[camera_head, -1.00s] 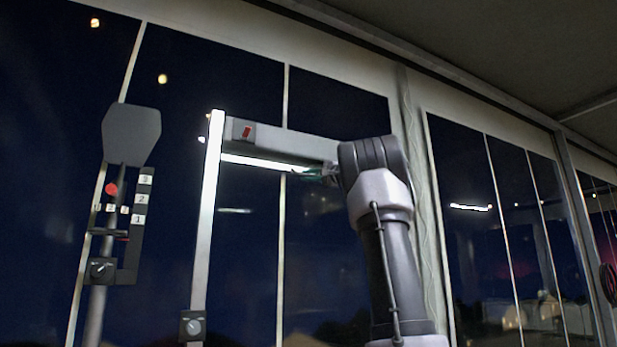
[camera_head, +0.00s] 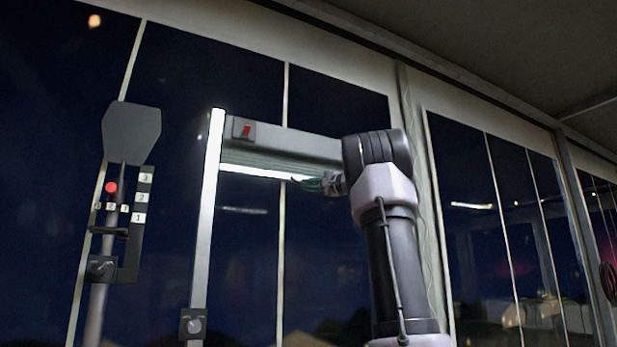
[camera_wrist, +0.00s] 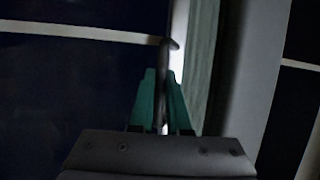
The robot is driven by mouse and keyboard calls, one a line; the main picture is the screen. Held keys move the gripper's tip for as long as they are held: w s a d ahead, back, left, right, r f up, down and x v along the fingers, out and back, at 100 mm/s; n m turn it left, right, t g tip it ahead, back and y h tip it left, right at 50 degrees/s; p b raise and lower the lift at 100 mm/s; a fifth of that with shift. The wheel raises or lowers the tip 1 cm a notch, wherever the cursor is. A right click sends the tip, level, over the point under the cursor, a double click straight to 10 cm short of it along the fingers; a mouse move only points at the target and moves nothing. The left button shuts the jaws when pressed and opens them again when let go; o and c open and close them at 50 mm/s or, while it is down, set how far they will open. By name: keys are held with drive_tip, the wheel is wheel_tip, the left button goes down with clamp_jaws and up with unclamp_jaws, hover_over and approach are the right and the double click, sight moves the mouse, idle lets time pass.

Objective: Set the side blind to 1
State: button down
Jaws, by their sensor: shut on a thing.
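The side blind (camera_head: 270,159) hangs under a grey top box in a frame by the dark window. It shows as a short stack of slats with a bright lower edge. My gripper (camera_head: 312,184) is at the right part of that lower edge. In the wrist view, the green fingers (camera_wrist: 163,100) are closed around a thin dark rod with a hooked end (camera_wrist: 168,48), beside the bright edge and pale slats. The arm hides the blind's right end. No number marks are readable on the blind itself.
At left, a post carries a dark panel (camera_head: 131,134), a red knob (camera_head: 110,187) and number tags 3, 2 and 1 (camera_head: 139,218). A bright upright post (camera_head: 207,210) with a small knob box (camera_head: 193,324) stands left of the blind. Below the blind is open space before the window.

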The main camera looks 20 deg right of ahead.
wheel_tip(320, 180, down, 16)
drive_tip(key=shift+f, duration=0.15)
idle(0.3)
drive_tip(key=c, duration=0.9)
unclamp_jaws()
drive_tip(key=shift+s+d, duration=0.1)
drive_tip(key=v, duration=1)
drive_tip(key=shift+s+d, duration=0.15)
drive_tip(key=shift+s, duration=0.15)
